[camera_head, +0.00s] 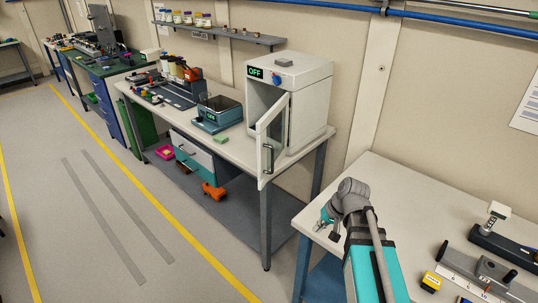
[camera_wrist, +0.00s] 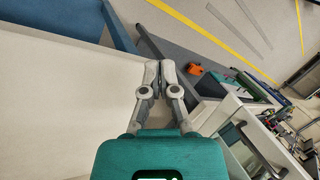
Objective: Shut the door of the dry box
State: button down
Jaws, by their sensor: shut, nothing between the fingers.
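The dry box (camera_head: 313,88) is a white cabinet on the right end of the middle bench, with a green "OFF" display and a blue knob at its upper front. Its door (camera_head: 272,141) stands open, swung out toward the front, with a dark vertical handle (camera_head: 268,158) on it. My gripper (camera_head: 325,222) is over the near bench at the lower right, apart from the door and to its right. In the wrist view my gripper (camera_wrist: 159,64) is shut and empty, its fingertips together near the bench edge. The dry box's lower interior is partly hidden behind the door.
The near bench (camera_head: 408,190) carries a yellow block (camera_head: 431,282) and a dark ruled rail (camera_head: 475,277). A teal balance-like device (camera_head: 217,113) and a green block (camera_head: 220,140) sit left of the dry box. Open floor (camera_head: 130,200) lies in front of the benches.

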aim_at(261, 150)
jog(key=w+a+r+m+t+y+b, duration=0.1)
jog(key=w+a+r+t+y, duration=0.1)
jog(key=w+r+y, duration=0.4)
jog(key=w+a+r+m+t+y+b, duration=0.2)
jog(key=w+r+y, duration=0.4)
jog(key=w, duration=0.4)
jog(key=shift+a+r+t, duration=0.45)
jog(key=shift+r+t, duration=0.05)
jog(key=shift+r, duration=0.25)
jog(key=shift+w+a, duration=0.1)
jog(key=shift+a, duration=0.05)
jog(key=x, duration=1.3)
jog(key=shift+w+a+r, duration=0.1)
jog(key=shift+a, duration=0.25)
jog(key=shift+d, duration=0.2)
jog(key=shift+a, duration=0.2)
jog(key=shift+w+m, duration=0.1)
jog(key=shift+m, duration=0.2)
